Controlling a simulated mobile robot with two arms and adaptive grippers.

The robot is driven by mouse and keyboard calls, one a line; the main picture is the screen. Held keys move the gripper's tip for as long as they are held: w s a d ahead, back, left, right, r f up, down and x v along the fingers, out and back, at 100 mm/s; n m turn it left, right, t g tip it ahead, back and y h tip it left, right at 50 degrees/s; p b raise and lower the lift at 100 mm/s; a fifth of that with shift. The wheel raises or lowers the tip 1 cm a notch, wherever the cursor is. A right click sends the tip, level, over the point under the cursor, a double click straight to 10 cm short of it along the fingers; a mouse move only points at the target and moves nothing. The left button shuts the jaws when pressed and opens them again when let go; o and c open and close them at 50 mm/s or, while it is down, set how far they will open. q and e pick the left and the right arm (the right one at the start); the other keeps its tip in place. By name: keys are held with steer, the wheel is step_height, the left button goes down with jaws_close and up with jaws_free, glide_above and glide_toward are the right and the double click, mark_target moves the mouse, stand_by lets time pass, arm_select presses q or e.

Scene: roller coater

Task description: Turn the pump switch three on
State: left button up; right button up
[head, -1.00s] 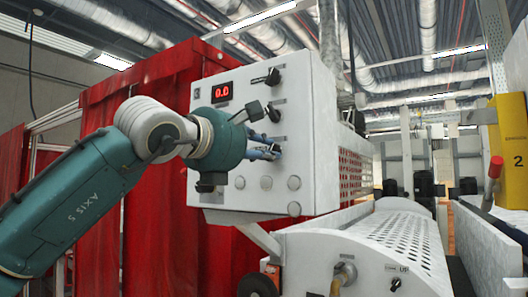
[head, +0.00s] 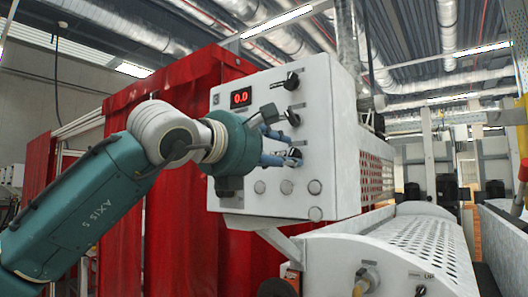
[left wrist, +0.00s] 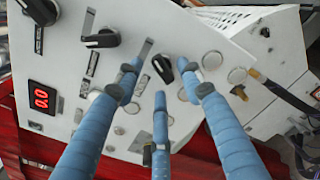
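The white control panel (head: 275,205) has a red 0.0 display and three black rotary switches in a slanting column. The lowest of these switches (head: 295,153) is partly covered by my fingers in the head view. In the left wrist view this lowest switch (left wrist: 163,68) lies between my spread blue fingertips. My left gripper (head: 278,146) is open at the panel face; in the left wrist view its fingers (left wrist: 158,78) surround the switch with visible gaps. The labels are too small to read. My right gripper is not in view.
The upper switch (head: 292,81) and middle switch (head: 292,117) sit just above my fingers. Round buttons (head: 287,187) line the panel below. A red curtain (head: 170,235) hangs behind, and the white perforated roller cover (head: 420,240) stands at lower right.

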arm_select(q)
steer(key=v, duration=1)
steer(key=shift+s+a, duration=0.2)
steer(key=shift+s, duration=0.05)
steer(key=shift+w+f, duration=0.1)
